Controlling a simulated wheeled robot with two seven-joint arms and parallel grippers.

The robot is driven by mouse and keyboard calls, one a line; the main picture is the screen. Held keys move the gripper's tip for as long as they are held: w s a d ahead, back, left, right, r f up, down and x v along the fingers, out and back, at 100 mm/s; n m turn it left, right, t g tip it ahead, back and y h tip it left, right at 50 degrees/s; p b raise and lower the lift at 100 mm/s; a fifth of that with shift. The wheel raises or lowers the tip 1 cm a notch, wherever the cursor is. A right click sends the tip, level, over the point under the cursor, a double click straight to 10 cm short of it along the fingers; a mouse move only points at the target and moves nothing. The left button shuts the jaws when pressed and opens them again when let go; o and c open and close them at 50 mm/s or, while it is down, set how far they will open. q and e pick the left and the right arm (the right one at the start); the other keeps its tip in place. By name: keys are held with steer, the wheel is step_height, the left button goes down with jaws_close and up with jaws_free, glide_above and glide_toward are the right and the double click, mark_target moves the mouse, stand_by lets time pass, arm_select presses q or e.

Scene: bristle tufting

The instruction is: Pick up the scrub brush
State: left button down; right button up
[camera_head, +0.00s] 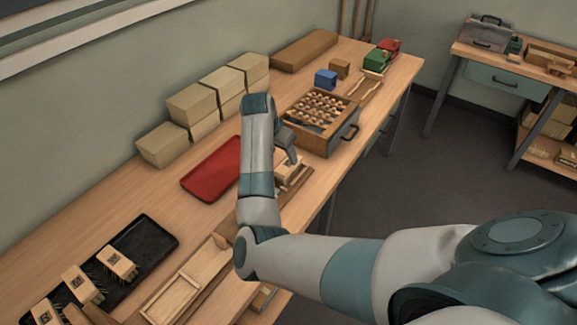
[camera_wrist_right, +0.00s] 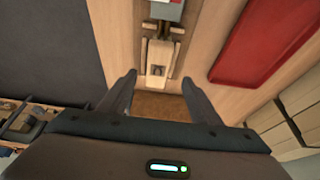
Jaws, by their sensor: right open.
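My right gripper (camera_head: 289,156) is over the workbench between the red tray and the wooden drawer box. In the right wrist view its two fingers (camera_wrist_right: 159,80) are spread apart with nothing held between them. Just beyond the fingertips is a pale wooden block (camera_wrist_right: 157,58) in a small fixture; it also shows below the gripper in the head view (camera_head: 291,173). I cannot tell whether this block is the scrub brush. Several pale wooden brushes with dark bristles, one a scrub brush (camera_head: 118,263), lie on the black tray (camera_head: 150,235) at lower left. My left gripper is out of view.
A red tray (camera_head: 212,168) lies left of my right forearm. A wooden box (camera_head: 335,142) with round pieces stands just past the gripper. Pale boxes (camera_head: 192,104) line the wall. A shallow wooden tray (camera_head: 172,298) lies near the front edge. The bench is clear between the red and black trays.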

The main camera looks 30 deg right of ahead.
mark_target(288, 163)
steer(key=shift+x, duration=1.55)
steer(key=shift+p, duration=0.3)
steer(key=shift+d+f+p, duration=0.3)
steer(key=shift+f+p, duration=0.15)
steer(key=p+x, duration=0.1)
steer(key=x, duration=0.2)
steer(key=shift+d, duration=0.1)
steer(key=shift+d+f, duration=0.15)
steer(key=shift+f, duration=0.35)
steer(key=shift+f, duration=0.25)
steer(key=shift+c, duration=0.4)
